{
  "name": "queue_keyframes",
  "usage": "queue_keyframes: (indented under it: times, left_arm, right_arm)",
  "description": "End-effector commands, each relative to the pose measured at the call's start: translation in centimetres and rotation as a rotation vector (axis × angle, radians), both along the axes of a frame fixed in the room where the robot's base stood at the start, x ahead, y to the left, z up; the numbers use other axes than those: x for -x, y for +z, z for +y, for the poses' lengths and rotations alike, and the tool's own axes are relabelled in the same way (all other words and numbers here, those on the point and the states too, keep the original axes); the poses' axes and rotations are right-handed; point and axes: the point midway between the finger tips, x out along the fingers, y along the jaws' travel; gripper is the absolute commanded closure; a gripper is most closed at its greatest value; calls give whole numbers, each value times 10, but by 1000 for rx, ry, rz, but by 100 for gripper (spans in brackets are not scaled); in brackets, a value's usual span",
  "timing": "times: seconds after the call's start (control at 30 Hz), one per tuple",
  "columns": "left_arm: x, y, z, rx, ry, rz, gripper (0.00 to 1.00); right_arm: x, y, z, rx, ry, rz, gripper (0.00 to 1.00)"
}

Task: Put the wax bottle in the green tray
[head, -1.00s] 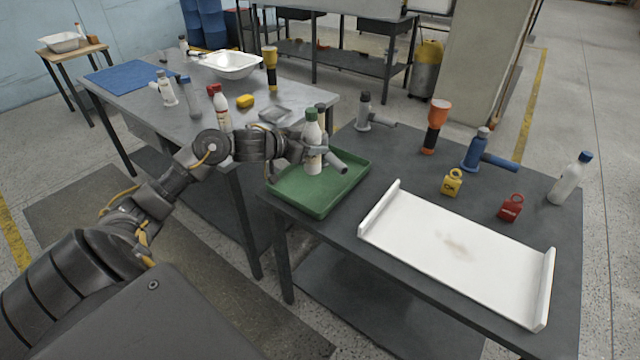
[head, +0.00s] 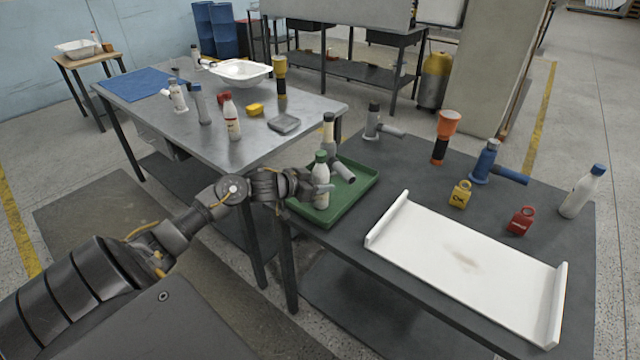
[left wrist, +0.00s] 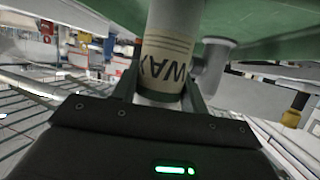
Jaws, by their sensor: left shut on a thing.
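The wax bottle (head: 321,184) is white with a green cap and stands about upright in my left gripper (head: 318,190). In the left wrist view the bottle (left wrist: 165,62) shows a cream label reading WAX between the fingers. The gripper is shut on it. The green tray (head: 352,203) lies at the near left corner of the dark table. The bottle is over the near left part of the tray; whether its base touches the floor of the tray cannot be told. The tray (left wrist: 270,48) also shows in the left wrist view. My right gripper is out of view.
A grey cylindrical part (head: 343,172) and a dark-capped bottle (head: 328,130) show just behind the held bottle. A white board with raised ends (head: 465,265) lies right of the tray. A grey tool (head: 374,122) stands behind the tray. A metal table (head: 180,115) stands left.

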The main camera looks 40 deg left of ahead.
Motion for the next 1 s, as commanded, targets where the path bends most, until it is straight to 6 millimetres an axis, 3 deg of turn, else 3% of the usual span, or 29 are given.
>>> queue_keyframes:
  times: [0.27, 0.3, 0.43, 0.77, 1.0]
  left_arm:
    - [0, -1, 0, 0, 0, -2, 83]
    - [0, -2, 0, 1, -1, -1, 52]
    - [0, -1, 0, 1, -1, -1, 36]
    - [0, 1, 0, -1, 0, -1, 35]
    - [31, 13, 7, -6, -3, 2, 35]
  right_arm:
    - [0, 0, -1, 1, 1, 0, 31]
    - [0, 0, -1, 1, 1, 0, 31]
    - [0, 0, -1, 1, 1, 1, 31]
    - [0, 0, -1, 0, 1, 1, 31]
    - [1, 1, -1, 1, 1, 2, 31]
